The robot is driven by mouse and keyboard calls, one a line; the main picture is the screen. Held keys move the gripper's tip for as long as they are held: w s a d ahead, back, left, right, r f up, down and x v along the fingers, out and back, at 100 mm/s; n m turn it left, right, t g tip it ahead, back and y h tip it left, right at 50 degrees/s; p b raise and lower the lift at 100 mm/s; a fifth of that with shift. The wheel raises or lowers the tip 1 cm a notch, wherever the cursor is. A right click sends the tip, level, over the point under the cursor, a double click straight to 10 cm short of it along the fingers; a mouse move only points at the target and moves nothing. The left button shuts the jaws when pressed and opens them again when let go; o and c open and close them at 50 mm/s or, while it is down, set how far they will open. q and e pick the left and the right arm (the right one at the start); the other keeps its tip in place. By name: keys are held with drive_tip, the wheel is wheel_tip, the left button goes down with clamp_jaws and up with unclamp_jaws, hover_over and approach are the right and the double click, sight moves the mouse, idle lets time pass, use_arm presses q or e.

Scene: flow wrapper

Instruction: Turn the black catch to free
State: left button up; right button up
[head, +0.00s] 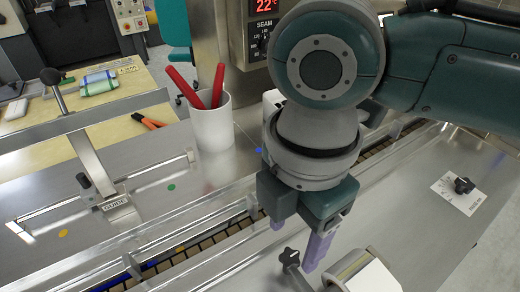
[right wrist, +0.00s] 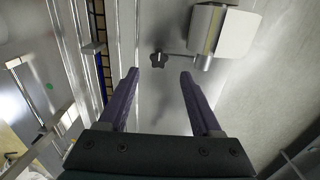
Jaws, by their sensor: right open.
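A black knob on a small white marked plate (head: 458,193) sits on the steel deck at the right of the head view; the knob (head: 464,185) stands apart from my gripper. A second black star-shaped knob (head: 289,257) is on a short rod near my right fingertips, and it also shows in the right wrist view (right wrist: 158,59), beyond the fingers. I cannot tell which of these is the catch; their lettering is too small to read. My right gripper (head: 294,246) points down, open, with nothing between its purple fingers (right wrist: 153,88). My left gripper is out of view.
A white-covered roller (head: 362,272) lies just right of the near knob. A slatted conveyor channel (head: 205,243) with clear rails runs left of the gripper. A white cup (head: 211,129) with red-handled tools and a guide bracket (head: 96,165) stand at left. The deck at right is mostly clear.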

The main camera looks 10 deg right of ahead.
sight(288, 258)
drive_tip(key=shift+w+f+b, duration=0.1)
drive_tip(key=shift+f+b, duration=0.25)
drive_tip(key=shift+f, duration=2.05)
drive_tip(key=shift+c, duration=0.4)
clamp_jaws()
